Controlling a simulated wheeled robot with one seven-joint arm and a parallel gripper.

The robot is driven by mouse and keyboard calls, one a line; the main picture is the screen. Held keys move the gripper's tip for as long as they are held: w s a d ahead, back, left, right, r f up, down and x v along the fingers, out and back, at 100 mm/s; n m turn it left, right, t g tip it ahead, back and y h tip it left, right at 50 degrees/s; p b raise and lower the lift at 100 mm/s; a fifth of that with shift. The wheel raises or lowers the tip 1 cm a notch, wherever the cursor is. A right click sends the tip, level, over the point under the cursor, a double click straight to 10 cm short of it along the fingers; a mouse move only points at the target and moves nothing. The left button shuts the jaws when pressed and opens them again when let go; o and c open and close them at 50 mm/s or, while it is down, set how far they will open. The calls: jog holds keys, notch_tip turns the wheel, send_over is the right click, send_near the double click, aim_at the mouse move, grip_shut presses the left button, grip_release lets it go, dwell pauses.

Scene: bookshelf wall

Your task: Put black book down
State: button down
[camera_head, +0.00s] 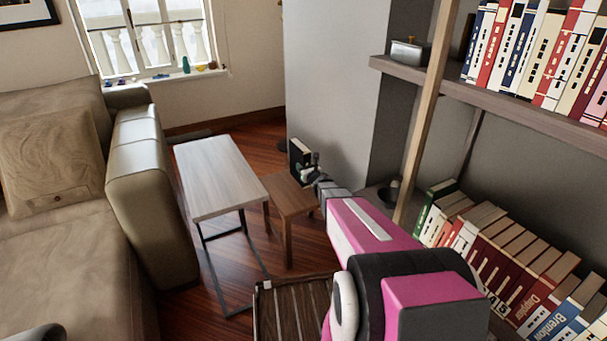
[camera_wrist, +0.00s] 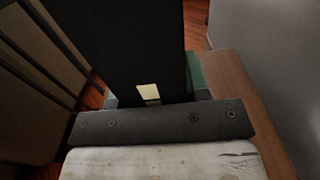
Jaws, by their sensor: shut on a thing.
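The black book (camera_head: 299,158) stands upright, with pale page edges showing, above or on the small brown wooden table (camera_head: 287,197). My gripper (camera_head: 309,172) is at its near right side and shut on it. In the wrist view the black book (camera_wrist: 120,45) fills the upper middle, with a small pale patch low on its face. The brown tabletop (camera_wrist: 235,85) lies beside and below it. I cannot tell whether the book's lower edge touches the table. The fingertips are mostly hidden behind the book and the wrist part.
A pale-topped side table (camera_head: 217,172) with a dark metal frame stands left of the brown table. A beige sofa (camera_head: 150,190) is further left. A bookshelf (camera_head: 520,118) with many books is on the right. A slatted wooden piece (camera_head: 292,310) is in front.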

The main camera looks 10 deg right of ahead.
jog(key=shift+f, duration=1.65)
jog(key=shift+f, duration=0.1)
jog(key=c, duration=0.6)
grip_release()
jog(key=shift+f, duration=0.1)
